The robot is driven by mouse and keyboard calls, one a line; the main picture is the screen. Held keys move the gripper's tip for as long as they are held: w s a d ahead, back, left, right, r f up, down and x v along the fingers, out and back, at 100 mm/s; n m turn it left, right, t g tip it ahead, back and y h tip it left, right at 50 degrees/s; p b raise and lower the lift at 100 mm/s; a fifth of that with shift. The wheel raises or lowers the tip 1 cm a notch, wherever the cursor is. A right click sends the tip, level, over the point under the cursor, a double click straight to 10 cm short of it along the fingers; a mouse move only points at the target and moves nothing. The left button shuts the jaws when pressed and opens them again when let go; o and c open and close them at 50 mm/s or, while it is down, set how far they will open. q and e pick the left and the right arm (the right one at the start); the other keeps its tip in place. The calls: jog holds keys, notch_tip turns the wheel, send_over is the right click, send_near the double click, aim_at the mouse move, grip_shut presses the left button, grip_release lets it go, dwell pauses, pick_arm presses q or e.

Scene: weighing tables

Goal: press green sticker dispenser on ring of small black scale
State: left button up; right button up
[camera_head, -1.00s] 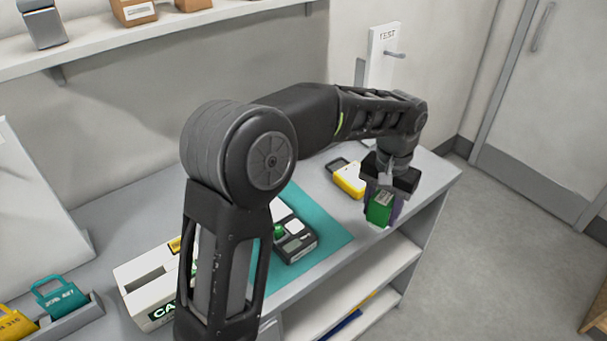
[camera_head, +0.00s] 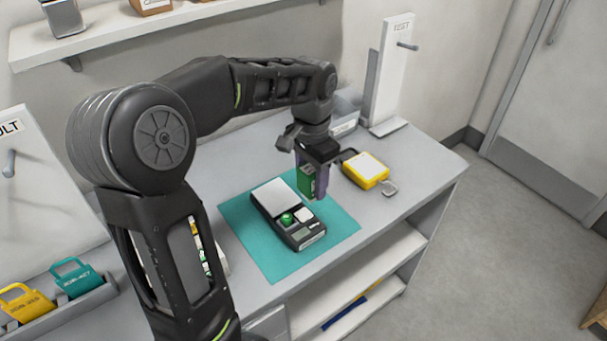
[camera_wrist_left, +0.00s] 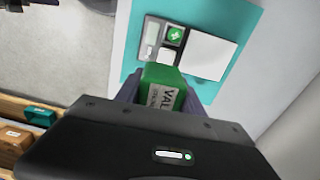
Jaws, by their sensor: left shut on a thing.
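My left gripper (camera_head: 312,192) is shut on the green sticker dispenser (camera_head: 306,181), a small green block with a white label. In the left wrist view the dispenser (camera_wrist_left: 162,76) sits between the purple fingers. The small black scale (camera_head: 290,235) lies on a teal mat (camera_head: 255,243), with a white pan, a green part (camera_head: 287,219), a white square and a display. The dispenser is held above the mat, to the right of the scale and apart from it. A distinct ring on the scale cannot be made out. My right gripper is not in view.
A yellow device (camera_head: 366,170) lies on the table (camera_head: 410,190) to the right of the gripper. A white upright board (camera_head: 391,70) stands behind it. Yellow and teal tags (camera_head: 75,277) sit in a tray at the left. The mat's right part is bare.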

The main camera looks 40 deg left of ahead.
aim_at(304, 197)
pick_arm(q)
jog(key=shift+s+a+r, duration=0.25)
jog(key=shift+s+a, duration=0.35)
jog(key=shift+s, duration=0.05)
jog(key=shift+f, duration=0.1)
